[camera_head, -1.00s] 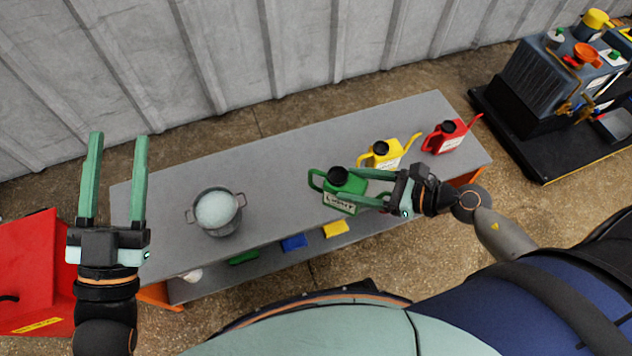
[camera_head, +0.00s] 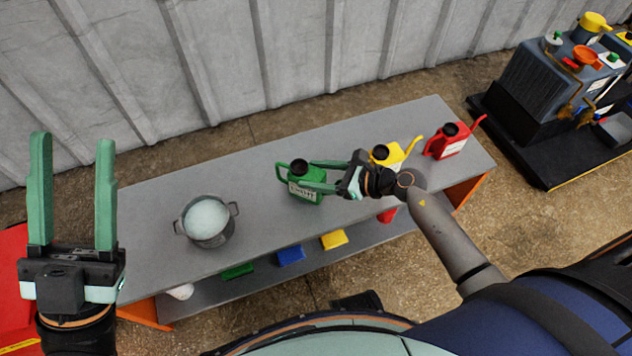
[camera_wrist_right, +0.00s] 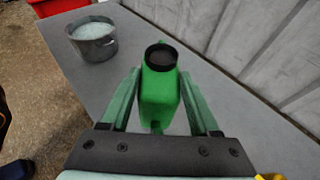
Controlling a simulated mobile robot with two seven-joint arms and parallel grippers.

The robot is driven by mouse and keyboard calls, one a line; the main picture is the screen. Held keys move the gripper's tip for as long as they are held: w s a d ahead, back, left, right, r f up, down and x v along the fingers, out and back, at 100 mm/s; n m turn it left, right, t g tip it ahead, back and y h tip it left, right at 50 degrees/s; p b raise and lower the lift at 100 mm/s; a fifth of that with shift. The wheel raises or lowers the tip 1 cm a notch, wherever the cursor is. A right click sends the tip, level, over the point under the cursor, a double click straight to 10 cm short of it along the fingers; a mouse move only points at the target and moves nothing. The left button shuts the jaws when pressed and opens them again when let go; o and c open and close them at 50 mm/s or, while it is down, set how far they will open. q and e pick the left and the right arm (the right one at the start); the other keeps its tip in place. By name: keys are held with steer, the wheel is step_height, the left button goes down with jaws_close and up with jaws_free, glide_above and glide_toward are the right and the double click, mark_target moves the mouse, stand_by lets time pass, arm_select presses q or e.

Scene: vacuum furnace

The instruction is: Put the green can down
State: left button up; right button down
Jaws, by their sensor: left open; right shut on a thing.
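The green can (camera_head: 303,184) has a black cap and a pale label, and is upright at the middle of the grey bench (camera_head: 262,170). My right gripper (camera_head: 325,178) is shut on it from the right. In the right wrist view the green can (camera_wrist_right: 159,92) stands between the two fingers of my right gripper (camera_wrist_right: 160,95). I cannot tell whether its base touches the bench top. My left gripper (camera_head: 72,170) is open and empty, left of the bench.
A metal pot (camera_head: 207,222) with pale contents stands on the bench left of the can. A yellow can (camera_head: 388,156) and a red can (camera_head: 446,141) stand to the right. Coloured blocks lie on the lower shelf. The bench between pot and green can is clear.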

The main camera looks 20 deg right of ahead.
arm_select(q)
steer(key=shift+d+f, duration=0.15)
steer(key=shift+f, duration=0.5)
arm_select(e)
step_height(320, 180, down, 2)
steer(key=shift+f, duration=0.1)
steer(key=shift+f+b, duration=0.15)
steer(key=shift+b, duration=0.25)
steer(key=shift+c, duration=0.6)
jaws_free()
steer(key=shift+s, duration=0.1)
arm_select(q)
steer(key=shift+f, duration=0.15)
